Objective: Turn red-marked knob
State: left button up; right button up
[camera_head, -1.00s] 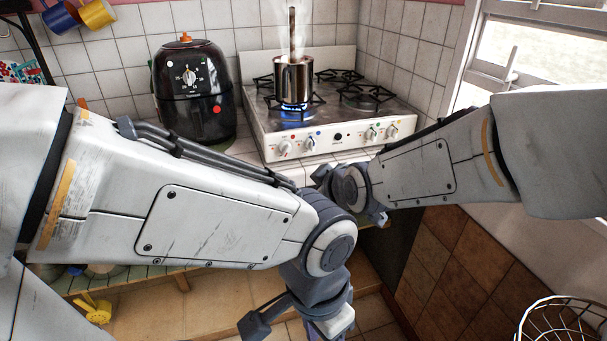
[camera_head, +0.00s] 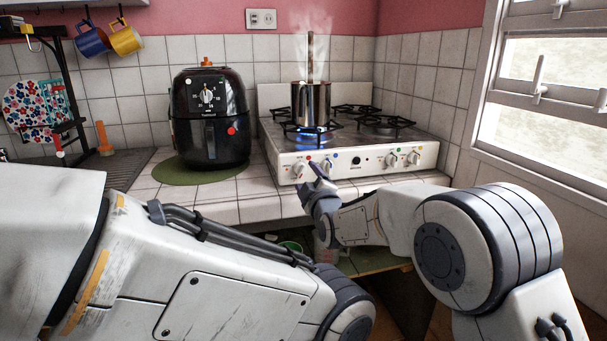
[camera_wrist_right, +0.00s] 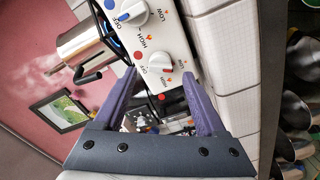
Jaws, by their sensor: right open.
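The stove's white front panel (camera_head: 350,160) carries several knobs. In the right wrist view, the white red-marked knob (camera_wrist_right: 157,63) lies in line with the gap between my right gripper's purple fingertips (camera_wrist_right: 160,74). The fingers are open and apart, with nothing held; whether they touch the knob cannot be told. A blue-marked knob (camera_wrist_right: 132,10) sits beside it at the top. In the head view my right gripper (camera_head: 313,174) is just in front of the panel's left part and partly hides the knobs there. My left arm comes in at lower left; its gripper is out of view.
A steaming metal pot (camera_head: 311,104) with a wooden handle stands over a lit blue flame. A black air fryer (camera_head: 209,115) stands on a green mat (camera_head: 170,172) left of the stove. A tiled counter edge (camera_head: 255,208) runs below the stove. A window is at right.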

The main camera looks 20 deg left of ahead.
aim_at(303, 173)
jog(key=shift+x, duration=1.95)
grip_shut()
